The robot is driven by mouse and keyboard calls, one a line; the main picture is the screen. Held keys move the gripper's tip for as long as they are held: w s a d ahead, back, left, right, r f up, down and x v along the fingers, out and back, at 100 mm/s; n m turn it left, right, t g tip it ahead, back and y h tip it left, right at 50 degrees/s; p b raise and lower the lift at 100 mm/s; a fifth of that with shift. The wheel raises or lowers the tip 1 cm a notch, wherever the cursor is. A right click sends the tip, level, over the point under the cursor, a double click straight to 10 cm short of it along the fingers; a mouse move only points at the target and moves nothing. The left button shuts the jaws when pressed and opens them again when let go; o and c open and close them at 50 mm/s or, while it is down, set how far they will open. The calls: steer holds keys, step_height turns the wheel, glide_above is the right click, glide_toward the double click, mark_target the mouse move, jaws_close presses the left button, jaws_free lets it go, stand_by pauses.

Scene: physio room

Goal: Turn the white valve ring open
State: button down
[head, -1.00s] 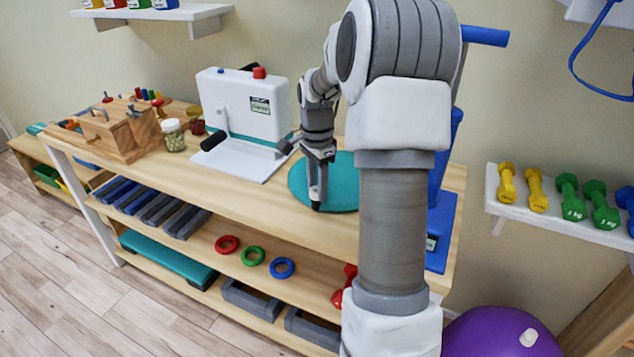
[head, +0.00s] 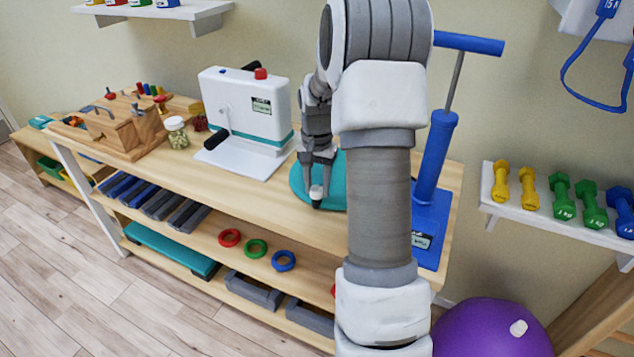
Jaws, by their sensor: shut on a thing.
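A flat round teal cushion (head: 302,181) lies on the bench top, partly hidden behind my arm. My gripper (head: 316,197) points down at the cushion's front left part. It is shut on a small white piece (head: 316,191), which looks like the white valve ring. The fingers cover much of this piece, so its turned position cannot be told.
A white machine with a black handle (head: 246,110) stands left of the cushion. A blue pump (head: 436,155) stands to the right, close behind my arm. A jar (head: 176,133) and wooden box (head: 124,128) are farther left. A purple ball (head: 490,330) is below right.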

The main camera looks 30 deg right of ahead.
stand_by(0.5)
steer(key=c, duration=0.8)
jaws_free()
steer(key=shift+o, duration=0.2)
steer(key=shift+r, duration=0.1)
step_height(320, 180, up, 17)
steer(key=p, duration=0.3)
steer(key=shift+r+p, duration=0.15)
steer(key=shift+p, duration=0.15)
